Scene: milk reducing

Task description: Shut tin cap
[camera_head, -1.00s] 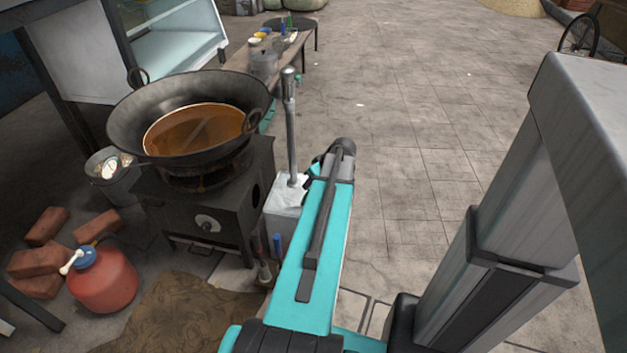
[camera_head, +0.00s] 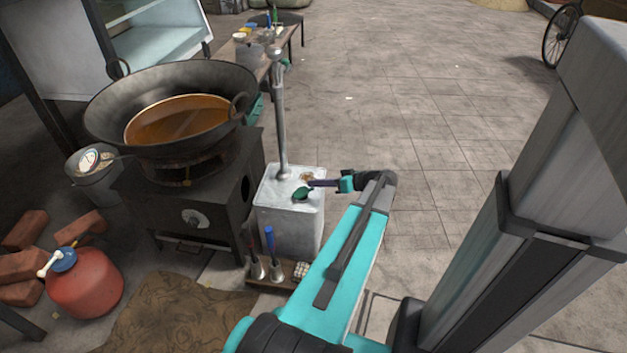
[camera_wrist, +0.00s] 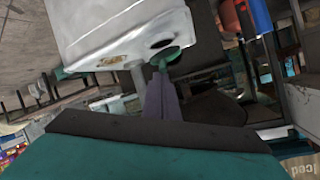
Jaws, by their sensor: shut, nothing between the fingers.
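The tin (camera_head: 292,222) is a pale metal box standing upright just right of the stove. It also shows in the wrist view (camera_wrist: 105,30). Its round green cap (camera_head: 302,195) is at the top. In the wrist view the cap (camera_wrist: 173,57) is beside a dark round opening (camera_wrist: 162,43), which it does not cover. My gripper (camera_head: 313,183) reaches in from the right, with its tips close to the cap. In the wrist view my gripper (camera_wrist: 161,84) is shut, with its purple-grey fingers together just below the cap. I cannot tell whether they touch it.
A metal pump pipe (camera_head: 281,125) rises from the tin's top. A wide pan (camera_head: 160,90) of orange liquid sits on the stove (camera_head: 190,215) to the left. A small rack with bottles (camera_head: 270,275) stands in front of the tin.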

